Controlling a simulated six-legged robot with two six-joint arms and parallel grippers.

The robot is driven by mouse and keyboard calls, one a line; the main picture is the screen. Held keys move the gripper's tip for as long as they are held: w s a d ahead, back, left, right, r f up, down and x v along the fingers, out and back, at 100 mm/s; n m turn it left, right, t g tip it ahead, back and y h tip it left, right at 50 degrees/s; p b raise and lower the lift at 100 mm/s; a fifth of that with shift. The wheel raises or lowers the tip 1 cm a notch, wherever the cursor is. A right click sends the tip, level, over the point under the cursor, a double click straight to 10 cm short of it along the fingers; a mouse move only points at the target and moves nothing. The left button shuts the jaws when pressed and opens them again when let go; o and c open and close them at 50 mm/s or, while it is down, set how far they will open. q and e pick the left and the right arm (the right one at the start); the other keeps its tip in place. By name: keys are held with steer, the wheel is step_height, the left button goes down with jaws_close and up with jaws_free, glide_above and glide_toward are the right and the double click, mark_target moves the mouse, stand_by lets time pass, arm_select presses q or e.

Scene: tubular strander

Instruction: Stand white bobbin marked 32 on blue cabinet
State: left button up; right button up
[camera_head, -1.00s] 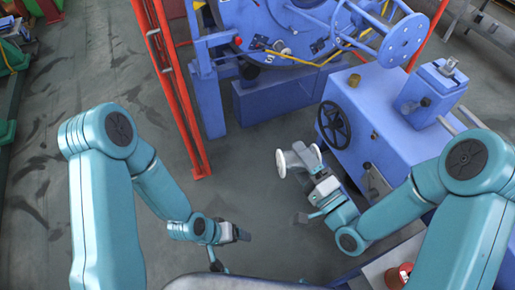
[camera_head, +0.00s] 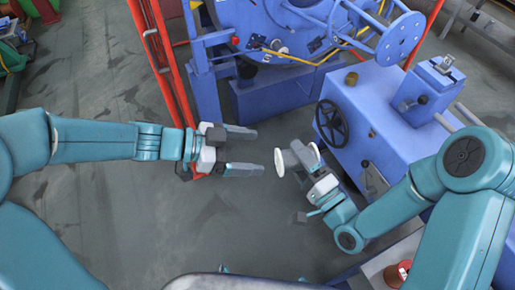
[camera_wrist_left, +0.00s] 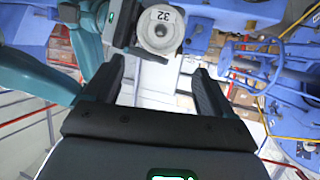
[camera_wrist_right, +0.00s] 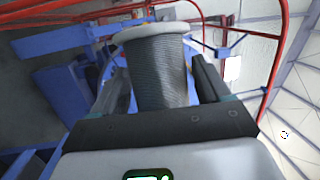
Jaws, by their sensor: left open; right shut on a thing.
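The white bobbin marked 32 (camera_head: 280,162) is held off the floor by my right gripper (camera_head: 303,156), with one white flange facing left. In the left wrist view the flange (camera_wrist_left: 160,30) shows the number 32, upside down. In the right wrist view the bobbin (camera_wrist_right: 158,75) has grey wire wound between the fingers, which are shut on it. My left gripper (camera_head: 252,151) is open and empty, its fingers pointing right at the bobbin, a short gap from the near flange. The blue cabinet (camera_head: 345,115) with a black handwheel stands to the right of the bobbin.
The large blue machine (camera_head: 265,50) stands behind, with red posts (camera_head: 160,70) at its left. A red spool (camera_head: 398,273) sits at the lower right.

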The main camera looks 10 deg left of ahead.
arm_select(q)
steer(key=x, duration=1.2)
steer(key=shift+a, duration=0.1)
steer(key=c, duration=1.2)
steer(key=shift+c, duration=0.9)
arm_select(e)
steer(key=o, duration=1.5)
steer(key=shift+w+d, duration=0.1)
